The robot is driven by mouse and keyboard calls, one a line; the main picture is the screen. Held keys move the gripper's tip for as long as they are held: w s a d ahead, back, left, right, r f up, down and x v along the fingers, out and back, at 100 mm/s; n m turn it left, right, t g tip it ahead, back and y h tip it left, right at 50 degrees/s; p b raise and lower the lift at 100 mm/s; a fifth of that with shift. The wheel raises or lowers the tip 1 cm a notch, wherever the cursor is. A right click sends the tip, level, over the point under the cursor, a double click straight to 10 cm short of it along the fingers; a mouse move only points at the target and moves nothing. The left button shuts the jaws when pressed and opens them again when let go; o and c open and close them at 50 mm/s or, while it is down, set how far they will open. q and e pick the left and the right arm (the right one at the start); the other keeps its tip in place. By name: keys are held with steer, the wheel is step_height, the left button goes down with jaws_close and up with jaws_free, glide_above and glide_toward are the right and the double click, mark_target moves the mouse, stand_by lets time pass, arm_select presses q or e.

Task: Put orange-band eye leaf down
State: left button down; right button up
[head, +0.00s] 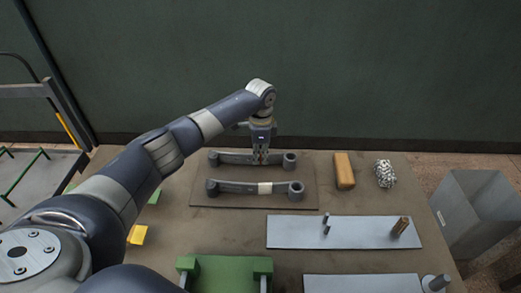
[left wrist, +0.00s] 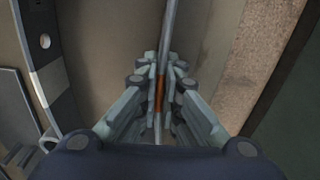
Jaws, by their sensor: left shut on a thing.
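The orange-band eye leaf (head: 235,156) is a long grey bar with an eye at each end. It lies level at the back of a dark mat (head: 311,203). My left gripper (head: 261,160) points down and is shut on its middle. In the left wrist view, its orange band (left wrist: 160,92) shows between the fingers of the left gripper (left wrist: 159,100). I cannot tell whether the leaf touches the mat or hangs just above it. A second eye leaf with a white band (head: 237,187) lies in front, parallel and apart. My right gripper is out of view.
An orange-brown block (head: 344,171) and a whitish lumpy object (head: 384,173) stand right of the mat. A grey plate (head: 345,234) with upright pins lies in front of them. A green fixture (head: 225,272) is at the front. A grey bin (head: 473,215) stands beyond the right edge.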

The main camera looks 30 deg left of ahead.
arm_select(q)
steer(key=shift+r, duration=0.1)
steer(key=c, duration=2.2)
jaws_free()
steer(key=shift+f, duration=0.2)
steer(key=o, duration=0.4)
steer(key=shift+s, duration=0.1)
steer(key=shift+r, duration=0.1)
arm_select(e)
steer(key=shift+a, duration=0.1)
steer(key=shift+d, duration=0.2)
arm_select(q)
steer(key=shift+r, duration=0.25)
step_height(320, 180, up, 10)
steer(key=shift+r+b, duration=0.25)
steer(key=shift+b, duration=1)
steer(key=shift+r, duration=0.6)
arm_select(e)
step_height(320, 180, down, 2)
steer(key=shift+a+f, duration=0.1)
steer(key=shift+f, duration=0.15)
